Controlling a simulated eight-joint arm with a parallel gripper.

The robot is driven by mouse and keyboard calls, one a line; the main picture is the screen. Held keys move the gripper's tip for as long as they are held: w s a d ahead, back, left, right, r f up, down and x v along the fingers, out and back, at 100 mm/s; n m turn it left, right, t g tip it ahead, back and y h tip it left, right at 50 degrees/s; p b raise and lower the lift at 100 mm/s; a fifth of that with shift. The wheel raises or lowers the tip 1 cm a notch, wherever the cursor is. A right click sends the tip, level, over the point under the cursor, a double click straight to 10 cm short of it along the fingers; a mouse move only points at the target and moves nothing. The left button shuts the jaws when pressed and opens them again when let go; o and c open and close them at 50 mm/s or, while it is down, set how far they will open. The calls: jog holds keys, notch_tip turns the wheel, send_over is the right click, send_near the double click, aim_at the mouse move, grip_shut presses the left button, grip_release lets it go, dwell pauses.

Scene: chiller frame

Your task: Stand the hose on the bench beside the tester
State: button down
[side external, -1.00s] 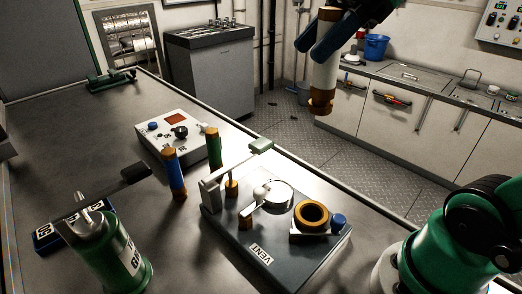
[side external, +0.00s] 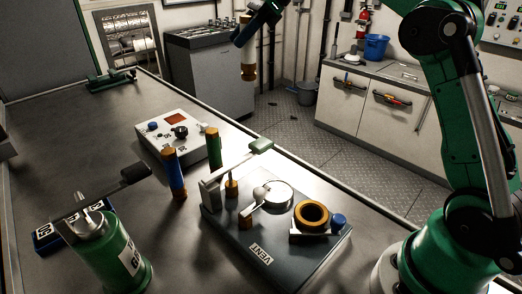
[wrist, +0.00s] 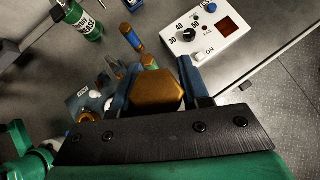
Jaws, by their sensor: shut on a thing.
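My gripper (side external: 247,34) is shut on a white hose with brass-coloured ends (side external: 248,58) and holds it upright, high above and beyond the bench's far edge. In the wrist view the hose's hexagonal brass end (wrist: 158,92) sits between the blue fingers (wrist: 160,85). The tester (side external: 172,135), a white box with a dark knob and red display, stands on the bench (side external: 75,130). It also shows in the wrist view (wrist: 210,28). A blue hose (side external: 174,175) and a green hose (side external: 214,148), both with orange ends, stand upright close to the tester's near side.
A dark plate marked VENT (side external: 265,245), with a gauge, lever and brass ring, lies at the near right. A green pump-like can (side external: 118,258) and a blue labelled block (side external: 47,237) are at the near left. The bench left of the tester is clear.

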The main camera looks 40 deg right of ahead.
jog(key=shift+w+f, duration=0.25)
jog(key=shift+f, duration=0.05)
notch_tip(320, 180, down, 20)
jog(key=shift+d+r, duration=0.1)
dwell(0.3)
jog(key=shift+c, duration=2.1)
grip_release()
jog(key=shift+f, duration=0.2)
